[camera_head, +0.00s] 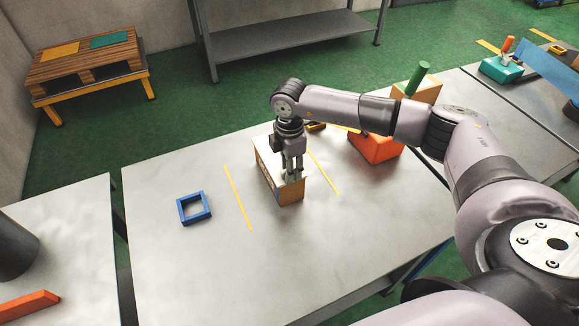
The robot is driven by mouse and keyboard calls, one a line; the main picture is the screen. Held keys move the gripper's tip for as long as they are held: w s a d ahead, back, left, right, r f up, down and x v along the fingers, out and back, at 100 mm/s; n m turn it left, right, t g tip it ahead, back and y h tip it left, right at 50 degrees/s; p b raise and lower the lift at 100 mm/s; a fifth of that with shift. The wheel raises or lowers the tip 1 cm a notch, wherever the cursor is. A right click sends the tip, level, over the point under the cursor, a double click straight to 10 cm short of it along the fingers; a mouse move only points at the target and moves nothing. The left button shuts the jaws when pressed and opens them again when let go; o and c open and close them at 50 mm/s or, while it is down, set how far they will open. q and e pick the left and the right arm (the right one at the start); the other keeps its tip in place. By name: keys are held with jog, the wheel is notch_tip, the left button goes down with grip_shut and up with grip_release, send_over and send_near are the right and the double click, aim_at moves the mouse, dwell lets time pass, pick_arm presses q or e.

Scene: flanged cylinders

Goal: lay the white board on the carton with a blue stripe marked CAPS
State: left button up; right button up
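A brown carton (291,196) stands on the grey table between two yellow lines. A pale strip and a small dark marking show on its left side; I cannot read any lettering or make out a blue stripe. A flat white surface (264,151) covers its top, and looks like the white board lying on the carton. My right gripper (292,180) points straight down over this top, with its fingertips at or just above the white surface. The fingers are close together, and I cannot tell whether they grip anything. My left gripper is not in view.
A blue square frame (194,208) lies left of the carton. An orange block (376,148) and a box with a green cylinder (417,79) stand at the back right, behind my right arm.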

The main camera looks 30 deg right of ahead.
jog(key=shift+r, duration=0.25)
jog(key=shift+w+r, duration=0.1)
jog(key=shift+r, duration=0.2)
notch_tip(320, 180, up, 11)
jog(key=b, duration=0.1)
jog(key=shift+b, duration=0.35)
